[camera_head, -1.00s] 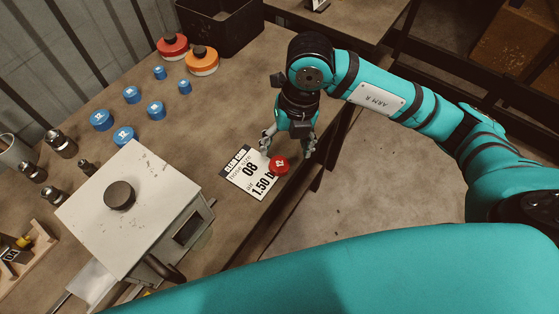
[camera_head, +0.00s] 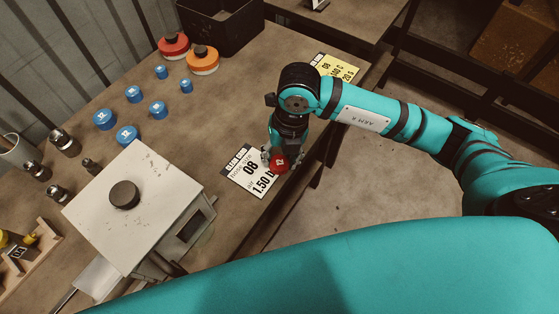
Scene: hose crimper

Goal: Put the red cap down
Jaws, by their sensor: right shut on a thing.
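The red cap (camera_head: 280,163), with a white mark on its top, is at the right edge of a white printed card (camera_head: 248,176) near the table's edge. My right gripper (camera_head: 279,157) is shut on the red cap from above. Its fingers partly hide the cap, and I cannot tell whether the cap touches the card or table. My left gripper is not in view.
A grey machine with a black knob (camera_head: 124,194) stands at the lower left. Several blue caps (camera_head: 128,135), a red lid (camera_head: 173,45) and an orange lid (camera_head: 202,60) lie farther back. A dark bin (camera_head: 225,28) and a yellow card (camera_head: 338,68) are at the back.

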